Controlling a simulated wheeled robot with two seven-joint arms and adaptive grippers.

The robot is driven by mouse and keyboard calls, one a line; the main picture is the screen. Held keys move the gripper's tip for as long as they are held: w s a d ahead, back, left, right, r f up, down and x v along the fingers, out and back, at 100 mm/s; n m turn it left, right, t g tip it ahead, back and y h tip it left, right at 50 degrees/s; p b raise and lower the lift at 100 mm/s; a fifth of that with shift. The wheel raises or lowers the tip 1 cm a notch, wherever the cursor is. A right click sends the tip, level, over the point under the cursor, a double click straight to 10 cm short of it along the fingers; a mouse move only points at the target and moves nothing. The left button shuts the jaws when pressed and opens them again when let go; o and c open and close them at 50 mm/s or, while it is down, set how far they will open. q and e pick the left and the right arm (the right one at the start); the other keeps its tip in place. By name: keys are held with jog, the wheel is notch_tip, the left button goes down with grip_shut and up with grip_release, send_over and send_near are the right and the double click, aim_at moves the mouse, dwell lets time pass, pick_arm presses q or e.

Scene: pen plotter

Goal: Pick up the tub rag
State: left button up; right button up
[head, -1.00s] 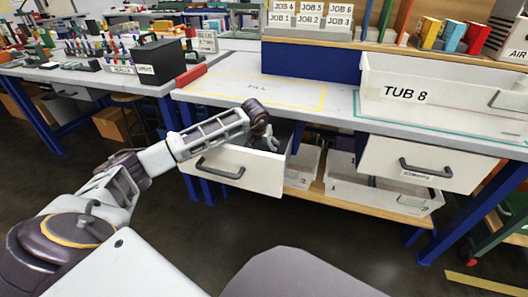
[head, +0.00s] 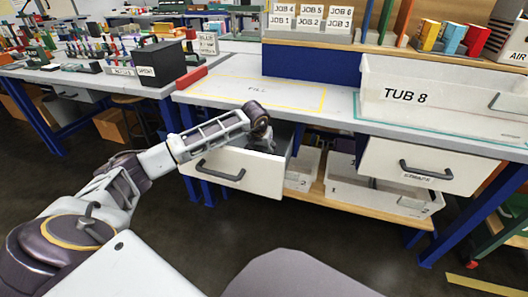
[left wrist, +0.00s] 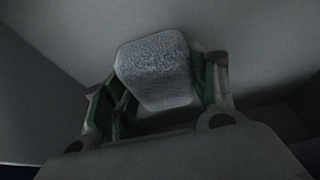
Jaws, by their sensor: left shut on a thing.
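The tub rag (left wrist: 154,72) is a pale grey, rough-textured folded block in the left wrist view. It sits between the green-and-grey fingers of my left gripper (left wrist: 160,86), which is shut on it. Grey drawer walls surround them. In the head view my left arm reaches over the front of the open left drawer (head: 222,168), with the gripper down inside. The rag and the fingertips are hidden there. My right gripper is not in view.
The bench top (head: 240,92) with a yellow FILL outline is just above the drawer. A white bin marked TUB 8 (head: 440,100) stands on it at right. Another drawer (head: 425,165) and lower-shelf bins (head: 370,195) are to the right.

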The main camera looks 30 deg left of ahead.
aim_at(263, 148)
pick_arm(q)
jog(key=shift+r, duration=0.15)
